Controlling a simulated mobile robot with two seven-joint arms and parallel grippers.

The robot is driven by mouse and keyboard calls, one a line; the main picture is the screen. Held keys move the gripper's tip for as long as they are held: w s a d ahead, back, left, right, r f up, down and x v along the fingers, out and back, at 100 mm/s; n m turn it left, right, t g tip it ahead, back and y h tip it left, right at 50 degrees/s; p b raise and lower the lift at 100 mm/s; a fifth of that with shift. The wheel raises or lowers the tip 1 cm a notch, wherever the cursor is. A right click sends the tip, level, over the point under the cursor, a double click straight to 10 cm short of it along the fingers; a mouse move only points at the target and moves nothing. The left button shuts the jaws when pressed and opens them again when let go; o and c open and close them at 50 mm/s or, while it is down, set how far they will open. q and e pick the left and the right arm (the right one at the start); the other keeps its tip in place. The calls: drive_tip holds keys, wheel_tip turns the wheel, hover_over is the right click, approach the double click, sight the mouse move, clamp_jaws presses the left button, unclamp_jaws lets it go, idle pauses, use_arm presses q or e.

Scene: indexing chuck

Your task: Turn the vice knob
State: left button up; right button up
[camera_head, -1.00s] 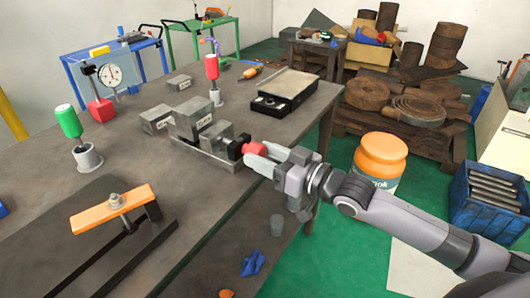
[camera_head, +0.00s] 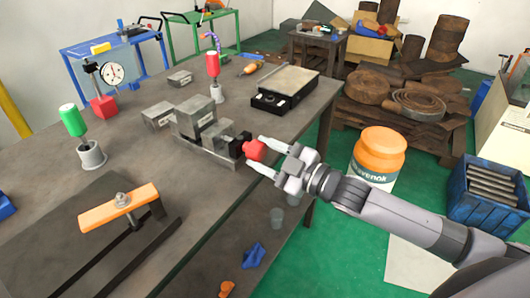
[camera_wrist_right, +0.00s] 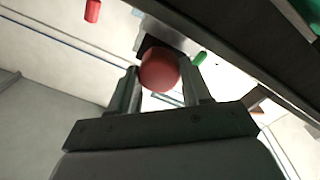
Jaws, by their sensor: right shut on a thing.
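The grey metal vice (camera_head: 187,128) stands near the right edge of the workbench. Its red knob (camera_head: 254,150) sticks out to the right from a black collar. My right gripper (camera_head: 257,152) comes in from the right and is shut on the knob, one finger on each side. In the right wrist view, the red knob (camera_wrist_right: 159,72) sits between the two fingers, with the dark collar and grey vice body behind it. My left gripper is not in view.
The workbench (camera_head: 150,200) also holds a green-handled tool (camera_head: 72,121) in a cup, a red-handled one (camera_head: 212,65), a dial gauge (camera_head: 112,73), an orange clamp bar (camera_head: 118,207) and a black-and-grey block (camera_head: 285,88). An orange-lidded drum (camera_head: 378,155) stands on the floor beyond my right arm.

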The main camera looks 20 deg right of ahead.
drive_tip(key=shift+f+n, duration=0.1)
drive_tip(key=shift+n, duration=0.2)
drive_tip(key=o, duration=1.1)
drive_tip(key=shift+c, duration=0.2)
drive_tip(key=v, duration=0.7)
drive_tip(key=shift+b, duration=0.35)
drive_tip(key=shift+s, duration=0.1)
